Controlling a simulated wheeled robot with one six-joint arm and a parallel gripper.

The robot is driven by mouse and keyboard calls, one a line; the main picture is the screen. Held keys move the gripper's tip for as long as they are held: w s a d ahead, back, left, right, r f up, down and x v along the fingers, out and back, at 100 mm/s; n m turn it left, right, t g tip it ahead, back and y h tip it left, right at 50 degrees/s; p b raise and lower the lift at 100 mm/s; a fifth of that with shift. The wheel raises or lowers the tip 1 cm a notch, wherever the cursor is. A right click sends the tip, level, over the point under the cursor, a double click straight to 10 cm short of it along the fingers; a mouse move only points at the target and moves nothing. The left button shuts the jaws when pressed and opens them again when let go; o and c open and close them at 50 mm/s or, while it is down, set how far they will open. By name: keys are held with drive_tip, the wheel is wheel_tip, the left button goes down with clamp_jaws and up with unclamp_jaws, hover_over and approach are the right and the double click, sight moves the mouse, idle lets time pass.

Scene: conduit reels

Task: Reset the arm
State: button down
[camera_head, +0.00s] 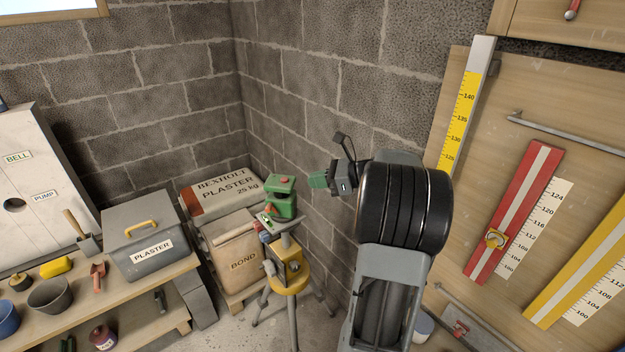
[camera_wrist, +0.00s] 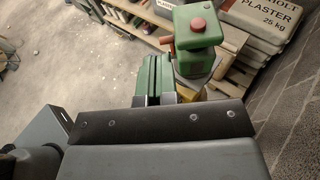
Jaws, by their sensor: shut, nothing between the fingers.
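My gripper (camera_head: 317,180) is raised in the middle of the head view, its green fingers pointing left. In the wrist view its green fingers (camera_wrist: 153,78) lie close together, shut and empty. My arm, with its thick black joint, rises from the lower middle of the head view. A green device with a red button (camera_head: 281,198) stands on a yellow-topped tripod (camera_head: 289,282), left of and below my gripper. In the wrist view the green device (camera_wrist: 198,42) shows just beyond and right of the fingers. I see no contact with it.
A plaster bag (camera_head: 222,190) and a bond bag (camera_head: 237,262) are stacked in the corner. A workbench (camera_head: 125,286) at left bears a grey plaster box (camera_head: 148,240), pots and tools. A board with red (camera_head: 515,215) and yellow rulers (camera_head: 585,262) is at right. Block walls close the back.

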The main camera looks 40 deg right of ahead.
idle(0.3)
drive_tip(key=s+a+f+n+g+h, duration=0.5)
drive_tip(key=s+a+f+n+g, duration=0.3)
drive_tip(key=n, duration=0.5)
drive_tip(key=s+a+r+n+t+h, duration=0.1)
drive_tip(key=s+a+r+n+h, duration=0.2)
drive_tip(key=a+n, duration=0.9)
drive_tip(key=shift+s+a+n+t+h, duration=0.4)
drive_tip(key=shift+s+n+h, duration=0.7)
drive_tip(key=shift+s, duration=1.2)
drive_tip(key=shift+r, duration=0.1)
